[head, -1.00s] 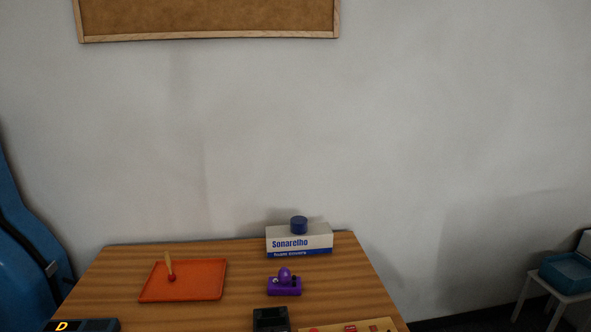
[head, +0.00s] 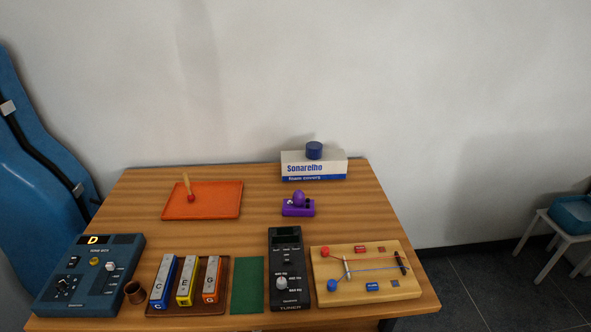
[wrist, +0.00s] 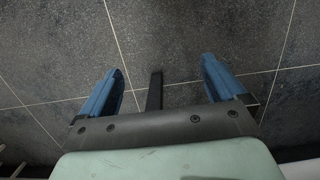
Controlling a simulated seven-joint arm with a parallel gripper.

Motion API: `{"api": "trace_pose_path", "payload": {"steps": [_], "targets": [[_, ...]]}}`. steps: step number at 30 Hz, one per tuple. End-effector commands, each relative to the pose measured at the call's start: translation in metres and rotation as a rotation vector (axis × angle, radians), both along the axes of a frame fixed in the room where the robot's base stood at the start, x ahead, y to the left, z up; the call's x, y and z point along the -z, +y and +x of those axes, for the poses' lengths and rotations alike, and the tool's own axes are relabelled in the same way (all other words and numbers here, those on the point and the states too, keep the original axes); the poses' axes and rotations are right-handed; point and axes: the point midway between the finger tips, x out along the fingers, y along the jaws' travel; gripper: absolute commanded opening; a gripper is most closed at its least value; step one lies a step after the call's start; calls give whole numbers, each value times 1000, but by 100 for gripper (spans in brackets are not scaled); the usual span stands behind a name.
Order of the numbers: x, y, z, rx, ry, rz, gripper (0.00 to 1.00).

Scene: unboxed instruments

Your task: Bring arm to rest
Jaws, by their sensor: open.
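My gripper (wrist: 160,82) shows in the wrist view with its two blue fingers wide apart and nothing between them. Below it is dark tiled floor (wrist: 190,35) with pale joints. A dark bar, which I cannot identify, shows between the fingers. My gripper and arm do not show in the head view. The wooden table (head: 255,212) there is free of my arm.
On the table are an orange tray (head: 225,205) with a red-headed mallet, a white box (head: 300,168), a purple device (head: 298,207), a blue console (head: 88,280), coloured chime bars (head: 186,282), a black tuner (head: 287,265) and a wooden board (head: 365,272). A stool (head: 556,235) stands right.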

Motion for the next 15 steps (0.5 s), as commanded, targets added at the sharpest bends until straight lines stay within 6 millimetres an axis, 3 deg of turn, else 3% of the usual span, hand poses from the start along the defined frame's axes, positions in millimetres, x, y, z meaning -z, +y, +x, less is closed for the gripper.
{"api": "trace_pose_path", "payload": {"steps": [1, 6, 15], "targets": [[-6, 17, -9, -9, 32, 9, 97], [-22, 61, -31, -2, 132, 30, 97], [-55, 123, -79, 6, 315, 25, 97]]}}
